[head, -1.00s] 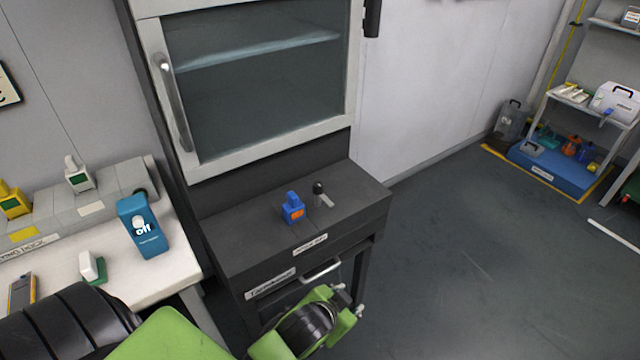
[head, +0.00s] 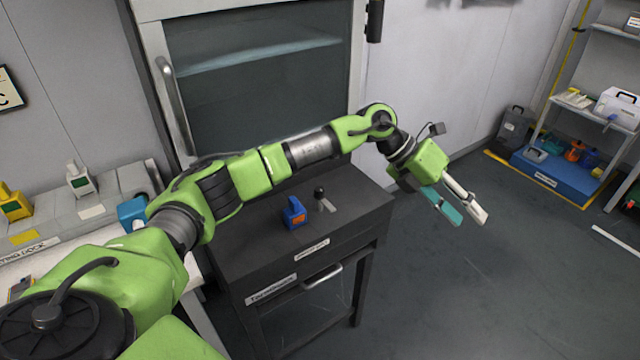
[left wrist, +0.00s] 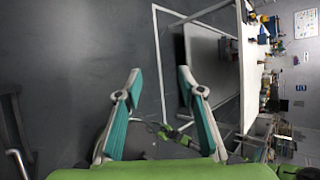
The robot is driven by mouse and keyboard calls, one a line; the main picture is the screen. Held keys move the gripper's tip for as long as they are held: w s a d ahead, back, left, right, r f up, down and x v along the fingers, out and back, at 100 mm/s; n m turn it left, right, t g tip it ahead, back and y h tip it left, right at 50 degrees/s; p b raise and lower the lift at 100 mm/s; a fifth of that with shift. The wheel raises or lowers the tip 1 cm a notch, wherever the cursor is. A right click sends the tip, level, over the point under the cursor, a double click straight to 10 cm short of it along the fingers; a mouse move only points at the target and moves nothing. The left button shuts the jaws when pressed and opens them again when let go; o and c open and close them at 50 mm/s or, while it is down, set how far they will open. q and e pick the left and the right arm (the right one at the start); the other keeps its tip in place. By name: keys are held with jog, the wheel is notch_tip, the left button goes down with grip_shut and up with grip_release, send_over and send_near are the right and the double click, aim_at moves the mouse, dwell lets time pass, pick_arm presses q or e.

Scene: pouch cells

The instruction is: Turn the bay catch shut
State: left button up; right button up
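A small lever with a black knob (head: 319,192) and a flat grey base (head: 327,205) stands on top of the dark cabinet (head: 245,230); it looks like the bay catch. A blue block with an orange patch (head: 294,213) stands just left of it. My left gripper (head: 472,219) is open and empty, out past the cabinet's right side and above the floor, well apart from the catch. Its two spread fingers show in the left wrist view (left wrist: 158,82), with no catch between them. My right gripper is not in view.
A glass-fronted cupboard (head: 255,90) rises behind the cabinet top. A drawer handle (head: 322,277) sticks out in front. A bench with devices (head: 115,185) stands at left, partly hidden by my left arm. A blue platform (head: 550,170) lies far right.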

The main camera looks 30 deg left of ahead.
pick_arm(q)
jog(key=w+a+r+y, duration=0.15)
jog(key=a+y, duration=0.45)
jog(key=a, duration=1.1)
notch_tip(320, 180, up, 5)
jog(key=n+g+y, duration=0.2)
jog(key=n+y, duration=0.2)
send_over(320, 189)
notch_tip(320, 189, down, 13)
jog(key=shift+a+f+p, duration=0.1)
jog(key=shift+p, duration=0.45)
jog(key=shift+m, duration=0.3)
grip_shut()
